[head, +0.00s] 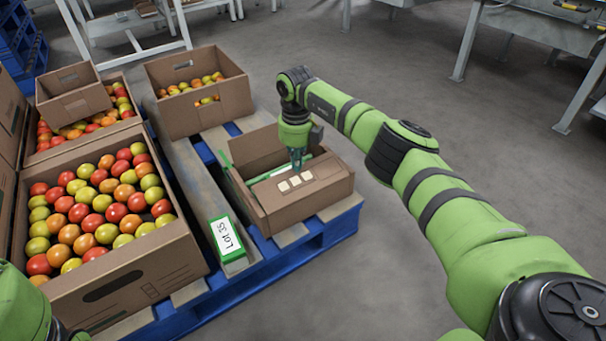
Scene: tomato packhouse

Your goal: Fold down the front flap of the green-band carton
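The green-band carton (312,207) is a low brown box on the right part of the blue pallet. Green strips show along its left side and inside its top. A brown panel with several pale square labels lies across part of its top; I cannot tell if this is the front flap. My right gripper (297,163) points down over the carton's middle, at the far edge of the labelled panel. Its fingers are small and dark, so whether they are open or touch the cardboard is unclear. My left gripper is out of view; only part of my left arm shows at bottom left.
A large carton of tomatoes (125,283) stands on the left, with more tomato cartons behind, including one at the back (205,118). The blue pallet (322,236) ends at open grey floor.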

